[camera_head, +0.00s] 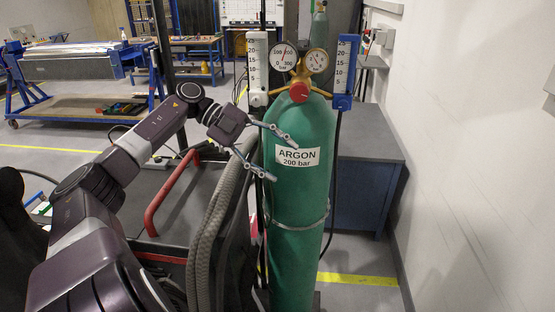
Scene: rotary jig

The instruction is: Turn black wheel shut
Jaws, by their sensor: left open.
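A green gas cylinder (295,210) with an "ARGON 200 bar" label (298,157) stands upright at the centre. On its top is a brass valve and regulator with two round gauges (284,56) and a red knob (299,92) facing me. I cannot make out a black wheel on it. My left gripper (284,160) is open, its two fingers spread and pointing right. It is in front of the cylinder's left side near the label, below the red knob, and looks empty. I cannot tell whether it touches the cylinder. My right gripper is not in view.
A white flow scale (258,66) and a blue one (346,70) flank the gauges. Thick grey hoses (212,232) and a red handle (170,195) are left of the cylinder. A grey-topped cabinet (366,147) stands behind it, with a white wall (470,150) at right.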

